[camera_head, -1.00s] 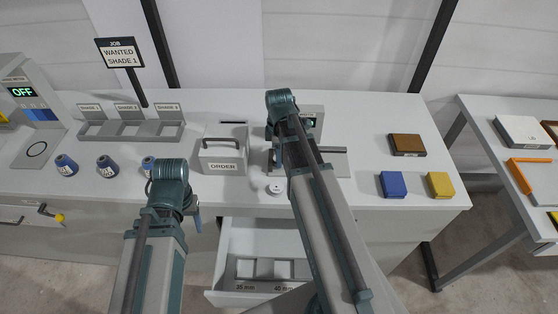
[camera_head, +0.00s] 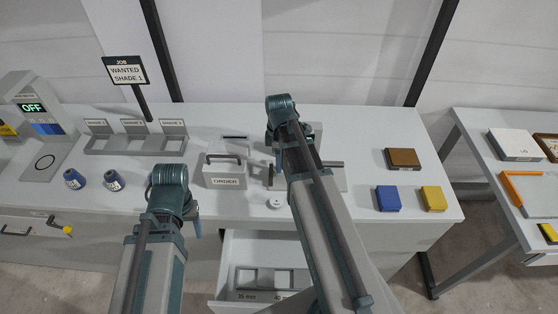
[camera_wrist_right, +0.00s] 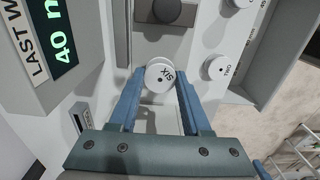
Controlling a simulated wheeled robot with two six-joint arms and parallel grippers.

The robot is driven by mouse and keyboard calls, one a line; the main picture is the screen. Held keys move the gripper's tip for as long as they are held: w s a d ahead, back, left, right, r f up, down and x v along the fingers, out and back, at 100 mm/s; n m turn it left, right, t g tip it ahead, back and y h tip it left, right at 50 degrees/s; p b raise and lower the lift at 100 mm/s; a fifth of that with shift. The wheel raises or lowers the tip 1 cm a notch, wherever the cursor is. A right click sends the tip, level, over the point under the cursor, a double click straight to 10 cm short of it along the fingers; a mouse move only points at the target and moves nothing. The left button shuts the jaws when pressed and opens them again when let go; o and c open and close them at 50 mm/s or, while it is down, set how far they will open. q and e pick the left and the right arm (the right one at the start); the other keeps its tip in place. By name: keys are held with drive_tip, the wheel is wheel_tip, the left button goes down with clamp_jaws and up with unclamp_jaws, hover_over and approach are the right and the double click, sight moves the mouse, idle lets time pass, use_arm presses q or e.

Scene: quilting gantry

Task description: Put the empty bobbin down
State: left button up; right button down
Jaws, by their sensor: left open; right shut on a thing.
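A white round bobbin marked SIX (camera_wrist_right: 160,75) is between the blue fingertips of my right gripper (camera_wrist_right: 160,85) in the right wrist view. The gripper is shut on it. A second white bobbin marked TWO (camera_wrist_right: 215,68) lies apart from the gripper. A white bobbin (camera_head: 275,202) lies near the table's front edge in the head view. My left gripper (camera_head: 195,222) is open at the front edge, partly hidden by its wrist.
An open drawer (camera_head: 225,262) with compartments is below the front edge. The order box (camera_head: 224,170) stands between the arms. Two dark spools (camera_head: 74,179) are at the left, the shade rack (camera_head: 135,143) behind. Blue (camera_head: 387,198), yellow (camera_head: 433,198) and brown (camera_head: 403,158) blocks lie right.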

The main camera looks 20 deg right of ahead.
use_arm(q)
wheel_tip(320, 180, up, 5)
drive_tip(key=p, duration=0.4)
use_arm(e)
wheel_tip(320, 180, up, 5)
drive_tip(key=shift+f, duration=0.1)
use_arm(q)
wheel_tip(320, 180, down, 6)
drive_tip(key=b, duration=0.6)
drive_tip(key=shift+r, duration=0.15)
use_arm(e)
wheel_tip(320, 180, down, 6)
drive_tip(key=shift+r, duration=0.25)
use_arm(q)
drive_tip(key=shift+r, duration=0.15)
drive_tip(key=shift+c, duration=0.8)
use_arm(e)
drive_tip(key=shift+r, duration=0.1)
use_arm(q)
drive_tip(key=shift+s, duration=0.1)
use_arm(e)
drive_tip(key=shift+r, duration=0.1)
